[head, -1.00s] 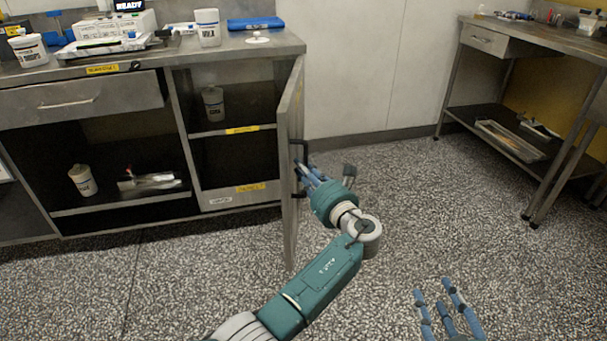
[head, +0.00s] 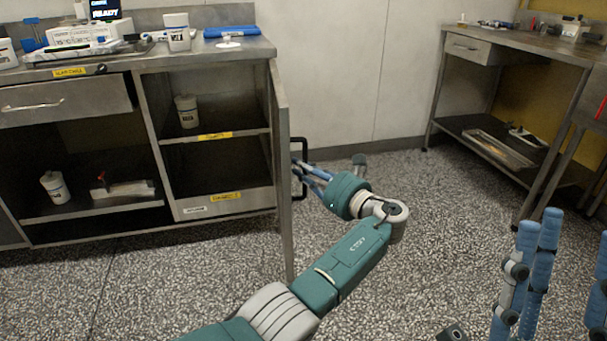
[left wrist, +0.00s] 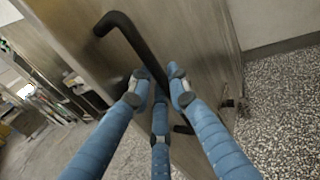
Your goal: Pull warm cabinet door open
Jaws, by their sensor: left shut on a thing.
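The warm cabinet door (head: 284,190) is a grey metal panel hinged at the right end of the steel cabinet (head: 225,203). It stands open, swung outward and seen nearly edge-on in the head view. Its black bar handle (head: 304,150) is on the right-hand face; the handle also shows in the left wrist view (left wrist: 133,35). My left gripper (head: 301,174) is shut on the handle, with its blue fingers around the lower part of the bar in the left wrist view (left wrist: 158,90). My right gripper (head: 565,235) is open and empty at the lower right, fingers spread.
The open compartment behind the door holds a white tub (head: 187,112) on its upper shelf. Boxes and another tub (head: 177,32) stand on the cabinet top. A steel table (head: 540,45) with a lower shelf stands at the right. Speckled floor between is clear.

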